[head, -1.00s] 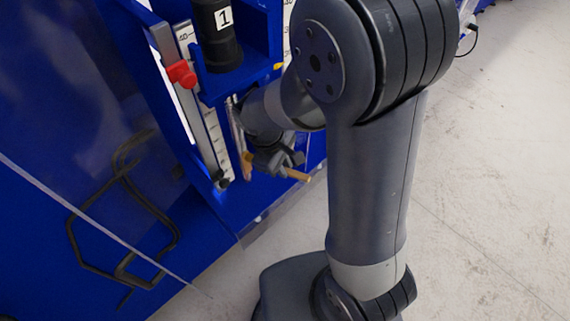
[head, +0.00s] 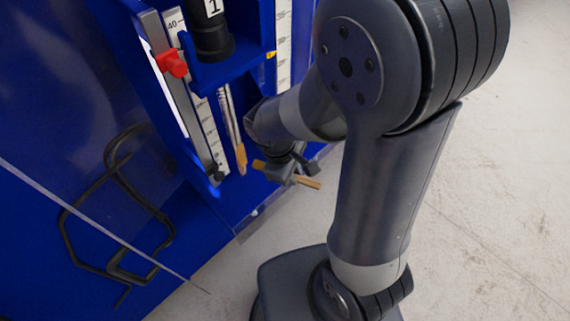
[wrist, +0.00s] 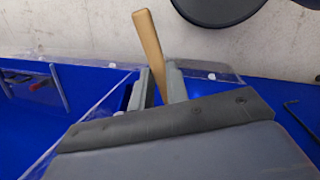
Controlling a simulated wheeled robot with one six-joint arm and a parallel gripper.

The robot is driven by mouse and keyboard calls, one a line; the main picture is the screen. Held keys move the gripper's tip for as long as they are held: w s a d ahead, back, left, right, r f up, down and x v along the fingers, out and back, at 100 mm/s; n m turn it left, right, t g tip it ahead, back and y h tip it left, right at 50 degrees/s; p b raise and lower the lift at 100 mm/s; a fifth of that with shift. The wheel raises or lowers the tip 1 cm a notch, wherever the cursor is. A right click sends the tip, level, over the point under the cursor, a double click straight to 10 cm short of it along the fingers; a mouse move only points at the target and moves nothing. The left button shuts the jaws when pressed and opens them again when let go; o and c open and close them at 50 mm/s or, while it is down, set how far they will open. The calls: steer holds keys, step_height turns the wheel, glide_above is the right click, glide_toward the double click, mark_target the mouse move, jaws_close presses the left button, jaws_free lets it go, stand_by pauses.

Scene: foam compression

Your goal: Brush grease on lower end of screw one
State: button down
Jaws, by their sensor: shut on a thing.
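Screw one (head: 227,112) hangs upright below a black cylinder (head: 212,28) with a "1" label in the head view. Its upper part is silvery and its lower end (head: 240,158) is tan. My gripper (head: 286,169) is right of and slightly below that lower end, shut on the brush (head: 308,183). The brush's tan wooden handle sticks out to the right, and a short tan end shows on the left, apart from the screw. In the wrist view the brush handle (wrist: 149,45) rises between the two grey fingers of my gripper (wrist: 159,82). The bristles cannot be made out.
A blue frame carries white scales (head: 205,125) and a red clamp knob (head: 171,63) left of the screw. A clear panel edge (head: 100,228) and a bent black bar (head: 66,238) are at lower left. Open concrete floor (head: 480,200) lies to the right.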

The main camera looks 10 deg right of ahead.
mark_target(306, 184)
steer(key=shift+s+d, duration=0.25)
steer(key=shift+s, duration=0.2)
steer(key=shift+s+d, duration=0.45)
steer(key=shift+s, duration=0.2)
steer(key=shift+s+d, duration=0.4)
steer(key=shift+s, duration=0.2)
